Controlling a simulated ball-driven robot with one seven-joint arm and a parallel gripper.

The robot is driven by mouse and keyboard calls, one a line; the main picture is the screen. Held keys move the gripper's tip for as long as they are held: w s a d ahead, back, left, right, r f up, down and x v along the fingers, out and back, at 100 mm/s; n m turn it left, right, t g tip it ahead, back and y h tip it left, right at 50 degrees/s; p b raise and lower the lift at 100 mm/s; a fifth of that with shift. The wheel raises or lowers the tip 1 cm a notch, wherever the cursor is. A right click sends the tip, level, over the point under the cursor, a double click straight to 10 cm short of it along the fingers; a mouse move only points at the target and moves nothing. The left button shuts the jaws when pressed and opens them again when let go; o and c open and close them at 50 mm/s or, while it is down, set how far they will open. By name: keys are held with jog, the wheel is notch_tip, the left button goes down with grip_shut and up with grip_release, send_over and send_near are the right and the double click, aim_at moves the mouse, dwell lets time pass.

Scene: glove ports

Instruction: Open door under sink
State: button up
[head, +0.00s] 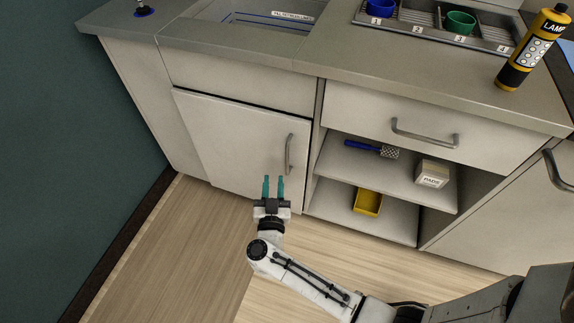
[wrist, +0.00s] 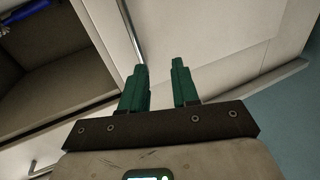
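The door under the sink (head: 232,140) is a pale panel with a vertical metal bar handle (head: 289,154) near its right edge. The door's upper left side looks slightly out from the cabinet frame; I cannot tell if that is a gap. My gripper (head: 273,182) is just below and left of the handle, in front of the door's lower part. Its two teal fingers are apart with nothing between them. In the wrist view the fingers (wrist: 160,78) point at the pale door front (wrist: 215,40), and a metal bar, likely the handle (wrist: 131,30), passes beside the left finger.
Right of the door, open shelves hold a blue-handled brush (head: 370,148), a white box (head: 432,174) and a yellow tray (head: 367,202). A drawer (head: 420,130) sits above them. The sink (head: 262,14) is set in the counter. A teal wall (head: 85,130) stands left; the wood floor (head: 190,245) is clear.

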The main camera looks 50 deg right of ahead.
aim_at(287, 162)
jog(key=w+d, duration=0.1)
jog(key=d, duration=0.2)
jog(key=w+d+f+g+b, duration=0.1)
jog(key=d, duration=0.3)
jog(key=w+d+f+m+g+h+b, duration=0.1)
jog(key=d, duration=0.2)
jog(key=shift+w+d, duration=0.15)
jog(key=shift+w, duration=0.15)
jog(key=shift+c, duration=0.3)
grip_shut()
